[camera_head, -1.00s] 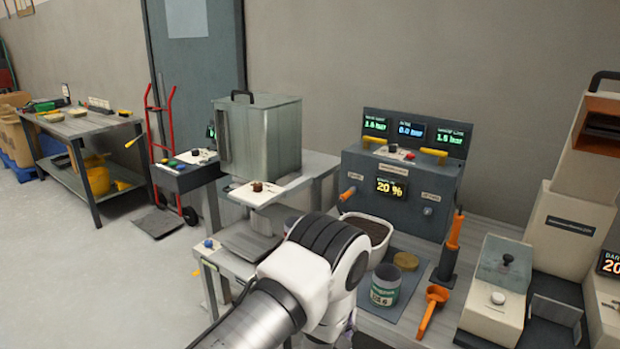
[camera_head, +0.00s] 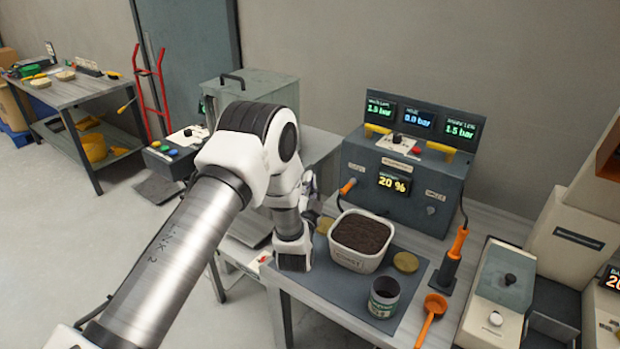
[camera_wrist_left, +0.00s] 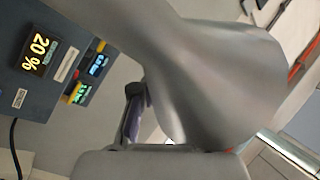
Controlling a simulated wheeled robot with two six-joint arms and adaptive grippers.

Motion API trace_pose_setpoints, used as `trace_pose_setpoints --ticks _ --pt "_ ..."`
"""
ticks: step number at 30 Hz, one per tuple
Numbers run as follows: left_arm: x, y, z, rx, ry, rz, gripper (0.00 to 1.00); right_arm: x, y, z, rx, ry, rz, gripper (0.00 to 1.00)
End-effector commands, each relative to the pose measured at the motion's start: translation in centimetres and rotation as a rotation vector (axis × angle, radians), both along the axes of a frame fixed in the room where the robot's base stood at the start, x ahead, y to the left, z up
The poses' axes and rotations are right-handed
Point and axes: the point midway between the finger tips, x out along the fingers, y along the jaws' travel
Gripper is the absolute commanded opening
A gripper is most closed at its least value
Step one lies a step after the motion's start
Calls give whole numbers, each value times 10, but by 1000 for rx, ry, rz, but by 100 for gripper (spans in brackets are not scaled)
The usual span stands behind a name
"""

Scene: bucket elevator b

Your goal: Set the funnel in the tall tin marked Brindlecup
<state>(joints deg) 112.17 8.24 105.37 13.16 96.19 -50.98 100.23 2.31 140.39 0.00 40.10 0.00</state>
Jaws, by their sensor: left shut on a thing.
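My left arm comes in from the left in the head view, and its gripper (camera_head: 309,186) is mostly hidden behind the wrist. In the left wrist view the gripper (camera_wrist_left: 140,105) is shut on a smooth grey funnel (camera_wrist_left: 220,75), which fills much of the picture. The funnel is held up, apart from the tin; in the head view my arm hides it. An open tin (camera_head: 384,299) with a green label stands on the dark mat at the front; its lettering is too small to read surely. My right gripper is not in view.
A white tub (camera_head: 361,242) of dark grounds stands behind the tin, with a gold lid (camera_head: 406,262) beside it. An orange scoop (camera_head: 432,318) lies to the right. The grey control box (camera_head: 405,185) stands behind. An orange-handled tool (camera_head: 452,258) stands upright at right.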

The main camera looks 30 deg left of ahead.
Motion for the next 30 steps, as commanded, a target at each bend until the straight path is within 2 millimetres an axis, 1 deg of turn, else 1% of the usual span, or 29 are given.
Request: trace_pose_setpoints --ticks 3,8,30 --pt "0 -1 -2 -3 1 -8 0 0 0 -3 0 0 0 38" --pt "0 -1 -13 -3 1 -8 0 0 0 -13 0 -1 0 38" --pt "0 -1 -84 -4 1 -9 0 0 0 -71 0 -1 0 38"
